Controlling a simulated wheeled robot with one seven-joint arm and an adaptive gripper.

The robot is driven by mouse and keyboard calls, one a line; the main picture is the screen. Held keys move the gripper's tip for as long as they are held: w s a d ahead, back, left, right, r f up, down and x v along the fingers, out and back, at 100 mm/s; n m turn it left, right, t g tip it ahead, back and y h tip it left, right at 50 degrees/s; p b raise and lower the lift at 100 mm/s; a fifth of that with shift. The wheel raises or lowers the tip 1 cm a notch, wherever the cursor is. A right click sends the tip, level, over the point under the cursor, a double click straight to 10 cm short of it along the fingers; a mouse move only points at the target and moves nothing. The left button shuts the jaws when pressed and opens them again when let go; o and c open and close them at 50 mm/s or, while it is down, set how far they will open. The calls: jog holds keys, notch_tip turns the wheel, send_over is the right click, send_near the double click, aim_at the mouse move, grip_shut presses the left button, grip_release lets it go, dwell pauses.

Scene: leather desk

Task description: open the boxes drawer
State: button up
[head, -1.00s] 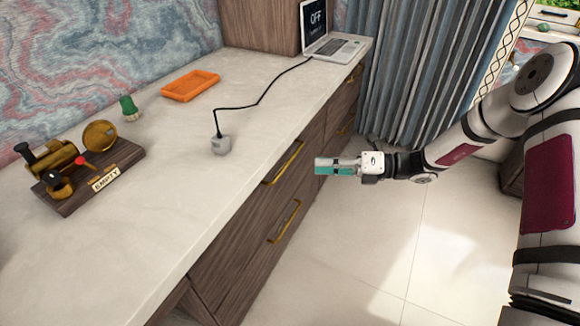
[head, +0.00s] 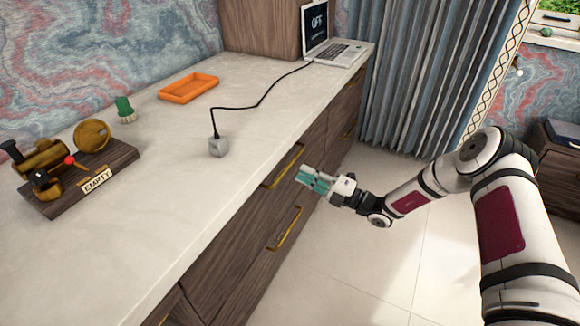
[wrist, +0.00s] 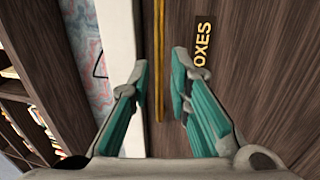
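My gripper (head: 313,180) is open and empty, with teal finger pads, beside the desk's drawer fronts in the head view. In the wrist view my gripper (wrist: 159,80) has its fingers on either side of a long brass handle (wrist: 159,45). I cannot tell whether the handle is within reach of the fingertips; no contact shows. A label ending in "OXES" (wrist: 203,43) is on the wood beside it, its first letter hidden or cut off. The upper brass handle (head: 284,166) in the head view is just left of my gripper. The drawer front looks shut.
A second brass handle (head: 284,229) is below. The pale countertop (head: 190,205) holds an orange tray (head: 188,88), a grey cube on a cable (head: 218,147), a laptop (head: 335,50) and a brass device marked "EMPTY" (head: 75,170). The floor right of the desk is clear.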

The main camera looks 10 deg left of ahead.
aim_at(290, 164)
jog(key=shift+x, duration=3.1)
grip_shut()
